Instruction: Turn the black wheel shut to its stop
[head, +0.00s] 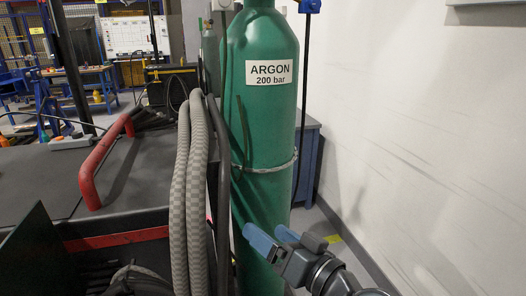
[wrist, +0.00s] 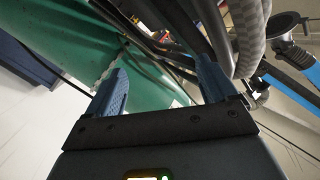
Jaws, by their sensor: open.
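No black wheel can be made out for sure in either view. The green argon cylinder (head: 262,125) stands upright at the centre of the head view, and its top is cut off by the upper edge. My gripper (head: 266,231) is low in front of the cylinder, below its strap, with its blue fingers apart and nothing between them. In the wrist view my gripper (wrist: 160,66) is open, with the green cylinder (wrist: 50,45) tilted behind the fingers. A dark round rim (wrist: 284,22) shows at the upper right there; I cannot tell what it is.
Grey corrugated hoses (head: 190,190) and a dark upright bar stand just left of the cylinder. A red handle (head: 97,165) is further left, by a dark bench top. A white wall (head: 420,130) bounds the right, with some open space before it. A thin cable hangs behind the cylinder.

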